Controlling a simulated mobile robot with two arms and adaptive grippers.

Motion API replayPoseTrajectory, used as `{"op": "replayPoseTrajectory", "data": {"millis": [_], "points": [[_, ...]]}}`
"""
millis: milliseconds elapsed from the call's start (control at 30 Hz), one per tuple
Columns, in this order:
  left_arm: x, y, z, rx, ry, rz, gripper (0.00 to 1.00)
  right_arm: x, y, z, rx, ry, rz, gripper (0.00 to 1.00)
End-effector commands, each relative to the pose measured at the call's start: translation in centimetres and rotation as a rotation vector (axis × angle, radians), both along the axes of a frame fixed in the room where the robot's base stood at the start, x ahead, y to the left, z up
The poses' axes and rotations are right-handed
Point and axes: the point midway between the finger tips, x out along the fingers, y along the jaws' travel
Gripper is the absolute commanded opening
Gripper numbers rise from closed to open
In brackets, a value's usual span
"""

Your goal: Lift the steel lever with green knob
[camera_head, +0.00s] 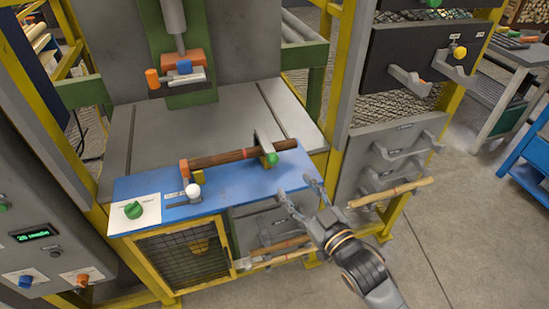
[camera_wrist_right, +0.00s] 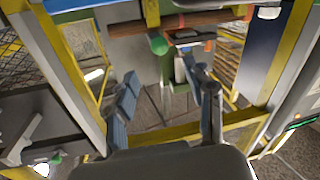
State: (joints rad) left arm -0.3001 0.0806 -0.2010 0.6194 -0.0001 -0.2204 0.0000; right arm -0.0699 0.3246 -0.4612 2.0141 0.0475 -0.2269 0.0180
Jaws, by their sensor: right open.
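The steel lever (camera_head: 262,142) is a flat grey bar at the right end of the blue bench, with a round green knob (camera_head: 272,159) at its lower end. The green knob also shows in the right wrist view (camera_wrist_right: 157,43), beyond and between the fingers. My right gripper (camera_head: 298,188) is open and empty, in front of the bench and to the lower right of the knob, apart from it. Its two fingers show spread in the right wrist view (camera_wrist_right: 163,82). My left gripper is not in view.
A brown turned wood piece (camera_head: 225,158) lies across the blue bench top (camera_head: 232,188), beside the lever. A grey rack (camera_head: 395,155) with a pale wooden rod (camera_head: 390,193) stands right of the bench.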

Motion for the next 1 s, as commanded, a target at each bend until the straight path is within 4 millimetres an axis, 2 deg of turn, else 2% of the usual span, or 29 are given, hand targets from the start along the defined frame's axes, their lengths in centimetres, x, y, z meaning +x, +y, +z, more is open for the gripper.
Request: {"op": "replayPoseTrajectory", "data": {"millis": [300, 500, 700, 1000], "points": [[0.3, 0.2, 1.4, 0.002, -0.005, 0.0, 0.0, 5.9, 3.3, 0.4, 0.001, -0.002, -0.001, 0.53], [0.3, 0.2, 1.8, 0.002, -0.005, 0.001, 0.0, 8.8, 5.0, 0.2, 0.0, 0.0, 0.0, 0.53], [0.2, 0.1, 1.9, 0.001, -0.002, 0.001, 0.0, 10.3, 5.7, 0.0, -0.001, 0.002, -0.001, 0.53], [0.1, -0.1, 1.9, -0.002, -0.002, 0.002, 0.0, 10.6, 5.9, 0.0, -0.001, 0.0, -0.001, 0.53]]}}
